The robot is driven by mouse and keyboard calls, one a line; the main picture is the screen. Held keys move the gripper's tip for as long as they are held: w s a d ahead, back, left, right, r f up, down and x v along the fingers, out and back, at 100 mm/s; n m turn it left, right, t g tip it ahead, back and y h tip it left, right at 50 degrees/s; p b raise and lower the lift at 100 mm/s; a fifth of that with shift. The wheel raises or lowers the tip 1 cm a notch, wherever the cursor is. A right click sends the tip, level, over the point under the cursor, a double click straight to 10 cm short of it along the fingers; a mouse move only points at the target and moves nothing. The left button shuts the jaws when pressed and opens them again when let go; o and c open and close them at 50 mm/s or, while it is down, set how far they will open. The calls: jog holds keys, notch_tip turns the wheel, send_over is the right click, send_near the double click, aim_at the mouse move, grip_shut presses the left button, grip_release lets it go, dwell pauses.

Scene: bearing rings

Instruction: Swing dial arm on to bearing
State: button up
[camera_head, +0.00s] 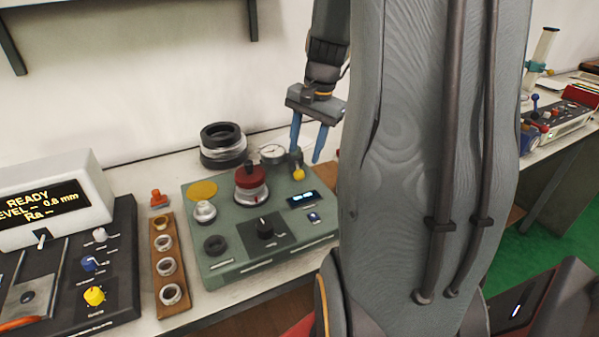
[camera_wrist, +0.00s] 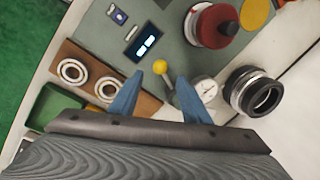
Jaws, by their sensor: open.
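The dial arm has a yellow ball knob (camera_head: 298,174) and a round white-faced dial gauge (camera_head: 271,153) at the back right of a green test unit (camera_head: 214,270). The bearing stack with a red top (camera_head: 250,177) stands on the unit, left of the knob. The dial appears apart from it, behind and to its right. My gripper (camera_head: 305,156) is open and empty, its blue fingers pointing down near the knob. In the wrist view, the knob (camera_wrist: 160,67) shows just beyond the gap between the fingertips (camera_wrist: 159,77). The dial (camera_wrist: 207,88) is partly hidden behind the right finger.
Stacked dark and silver rings (camera_head: 222,146) stand behind the unit. A wooden rack (camera_head: 161,222) with several rings is at its left, beside a display machine (camera_head: 50,200). Another ring rack (camera_wrist: 84,57) lies on the unit's other side. My arm hides the bench's middle right.

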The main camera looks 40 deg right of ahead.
aim_at(300, 171)
jog(key=f, duration=0.2)
jog(key=w+f, duration=0.1)
jog(key=f, duration=0.4)
jog(key=shift+w+a+f+p, duration=0.15)
jog(key=shift+a+f+p, duration=0.1)
jog(key=shift+a+p, duration=0.1)
grip_shut()
